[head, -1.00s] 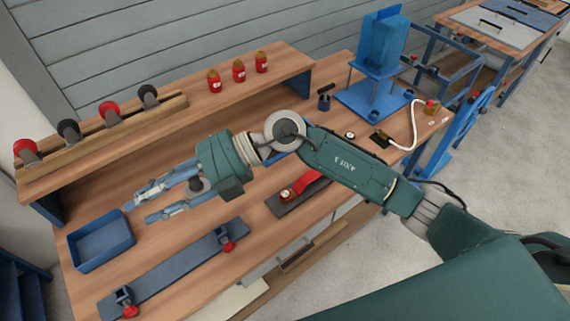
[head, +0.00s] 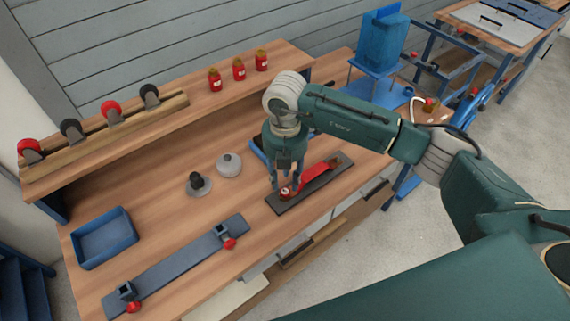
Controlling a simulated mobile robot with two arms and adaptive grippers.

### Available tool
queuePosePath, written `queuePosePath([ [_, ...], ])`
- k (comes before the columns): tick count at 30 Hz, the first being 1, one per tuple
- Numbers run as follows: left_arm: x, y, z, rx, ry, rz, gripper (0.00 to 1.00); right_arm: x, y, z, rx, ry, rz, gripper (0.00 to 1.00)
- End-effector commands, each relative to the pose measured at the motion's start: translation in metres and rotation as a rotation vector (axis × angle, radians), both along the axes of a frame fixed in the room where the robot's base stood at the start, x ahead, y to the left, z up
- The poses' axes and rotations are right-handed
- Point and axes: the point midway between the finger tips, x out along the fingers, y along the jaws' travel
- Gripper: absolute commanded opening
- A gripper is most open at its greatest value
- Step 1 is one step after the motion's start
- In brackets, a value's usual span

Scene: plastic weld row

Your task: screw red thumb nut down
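A dark plate (head: 325,187) lies on the bench with a red bar (head: 318,177) on it. A small round red piece with a pale top (head: 285,193), perhaps the thumb nut, is at the bar's left end. My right gripper (head: 285,188) points straight down over that end. Its fingers are spread either side of the round piece, and I see no clear contact. A blue-grey strip (head: 180,265) nearer the front has a red knob (head: 229,243) at its right end and another (head: 133,307) at its left end. My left gripper is not in view.
A blue tray (head: 104,238) sits at the left. A black-knobbed disc (head: 198,186) and a grey domed disc (head: 229,164) stand left of my gripper. The raised shelf (head: 190,120) behind holds red jars and rollers. Bare bench lies between tray and discs.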

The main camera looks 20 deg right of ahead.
Motion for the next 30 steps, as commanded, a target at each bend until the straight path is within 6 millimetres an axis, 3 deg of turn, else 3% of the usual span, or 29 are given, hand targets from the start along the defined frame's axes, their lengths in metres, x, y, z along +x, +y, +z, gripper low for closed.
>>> queuePosePath([
  [9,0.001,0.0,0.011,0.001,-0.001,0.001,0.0,-0.001,0.001,-0.044,0.002,0.003,0.0,0.33],
  [21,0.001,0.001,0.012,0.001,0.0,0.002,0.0,0.0,0.001,-0.051,0.002,0.001,0.001,0.33],
  [26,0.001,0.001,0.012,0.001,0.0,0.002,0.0,0.0,0.001,-0.051,0.002,0.001,0.001,0.01],
  [30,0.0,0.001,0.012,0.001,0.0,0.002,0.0,0.0,0.001,-0.051,0.002,0.001,0.001,0.0],
])
